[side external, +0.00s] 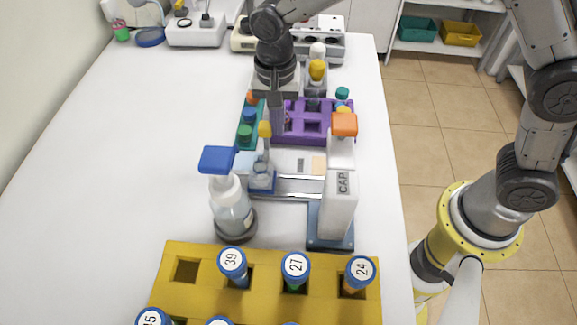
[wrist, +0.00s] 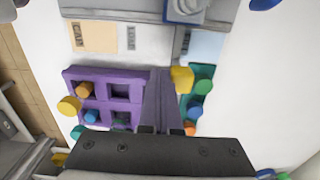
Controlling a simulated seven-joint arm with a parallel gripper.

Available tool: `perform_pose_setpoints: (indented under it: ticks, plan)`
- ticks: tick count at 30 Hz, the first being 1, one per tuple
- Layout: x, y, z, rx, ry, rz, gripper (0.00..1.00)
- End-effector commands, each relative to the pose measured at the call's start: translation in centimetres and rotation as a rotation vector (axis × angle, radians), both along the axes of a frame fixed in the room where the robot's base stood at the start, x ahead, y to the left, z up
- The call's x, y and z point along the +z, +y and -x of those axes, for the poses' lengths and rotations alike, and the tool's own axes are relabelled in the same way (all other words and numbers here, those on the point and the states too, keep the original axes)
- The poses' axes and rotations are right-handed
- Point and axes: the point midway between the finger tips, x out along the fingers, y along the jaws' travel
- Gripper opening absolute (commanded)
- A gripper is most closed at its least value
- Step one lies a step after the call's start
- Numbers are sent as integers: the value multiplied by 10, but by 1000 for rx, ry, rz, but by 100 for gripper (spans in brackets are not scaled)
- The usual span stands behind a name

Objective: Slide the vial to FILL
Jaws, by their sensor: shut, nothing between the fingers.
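A small clear vial (side external: 262,170) appears to stand in a blue carriage (side external: 262,183) on a metal rail (side external: 298,186). The carriage is towards the left of the rail, beside the pale blue pad (side external: 243,162); the pad also shows in the wrist view (wrist: 203,46). No FILL lettering is readable. My gripper (side external: 278,130) points down behind the rail, shut and empty, between the purple rack and the green rack. Its fingers also show in the wrist view (wrist: 160,74), apart from the carriage. A yellow cap (wrist: 182,79) is close beside the fingers.
A blue-topped pump bottle (side external: 232,208) stands left of the carriage. A white CAP tower (side external: 340,205) stands right. The purple rack (side external: 277,137) and green rack (side external: 238,143) flank my gripper. A yellow rack (side external: 185,296) with numbered vials is in front. Table is clear at left.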

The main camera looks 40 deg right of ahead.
Motion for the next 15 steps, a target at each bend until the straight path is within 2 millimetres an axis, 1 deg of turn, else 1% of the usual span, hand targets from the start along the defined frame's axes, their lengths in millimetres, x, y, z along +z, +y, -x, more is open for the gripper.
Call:
perform_pose_setpoints:
  ticks: [6,15]
  plan:
    - [0,6,-6,0,0,0,0]
    - [0,7,-6,0,0,0,0]
